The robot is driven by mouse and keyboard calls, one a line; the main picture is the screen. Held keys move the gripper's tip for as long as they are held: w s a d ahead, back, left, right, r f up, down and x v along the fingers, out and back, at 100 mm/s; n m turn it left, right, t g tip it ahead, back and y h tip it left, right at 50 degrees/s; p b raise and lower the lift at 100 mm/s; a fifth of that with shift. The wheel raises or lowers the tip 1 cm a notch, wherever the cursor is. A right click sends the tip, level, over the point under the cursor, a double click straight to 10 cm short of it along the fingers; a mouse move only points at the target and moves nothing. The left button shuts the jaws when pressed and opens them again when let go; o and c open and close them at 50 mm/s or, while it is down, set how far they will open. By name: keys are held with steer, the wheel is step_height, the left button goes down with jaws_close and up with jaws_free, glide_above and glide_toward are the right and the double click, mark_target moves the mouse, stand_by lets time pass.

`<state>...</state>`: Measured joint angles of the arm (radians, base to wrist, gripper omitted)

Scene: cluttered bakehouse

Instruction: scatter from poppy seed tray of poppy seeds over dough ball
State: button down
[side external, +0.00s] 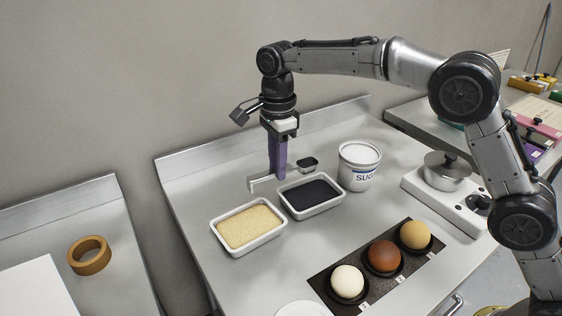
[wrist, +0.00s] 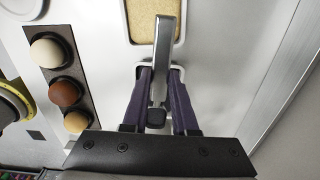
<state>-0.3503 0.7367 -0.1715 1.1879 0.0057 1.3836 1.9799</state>
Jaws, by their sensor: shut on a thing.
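My gripper (side external: 277,174) points down with its purple fingers shut on a grey metal scoop (side external: 262,182). Its handle sticks out left, and its small dark bowl (side external: 307,163) is on the right, near the back edge of the poppy seed tray (side external: 311,211). The bowl looks dark inside; I cannot tell how full it is. In the wrist view the scoop (wrist: 164,50) lies between the fingers (wrist: 160,78), which hide most of the poppy tray. Three dough balls, white (side external: 347,281), brown (side external: 383,256) and tan (side external: 415,235), sit on a dark board (side external: 325,289), right of the trays.
A white tray of pale seeds (side external: 248,252) stands left of the poppy tray.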

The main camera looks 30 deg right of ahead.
stand_by(0.6)
steer(key=shift+w+f+m, duration=0.1)
steer(key=shift+f+m, duration=0.1)
steer(key=shift+m, duration=0.1)
steer(key=s+a+f+t, duration=0.1)
steer(key=s+a, duration=0.2)
steer(key=s, duration=0.8)
steer(key=s+a+f+t, duration=0.2)
steer(key=s+a, duration=0.2)
steer(key=s, duration=0.7)
steer(key=shift+s, duration=0.2)
steer(key=shift+f+t, duration=0.1)
steer(key=shift+t, duration=0.2)
steer(key=shift+s+t, duration=0.2)
steer(key=shift+t, duration=0.4)
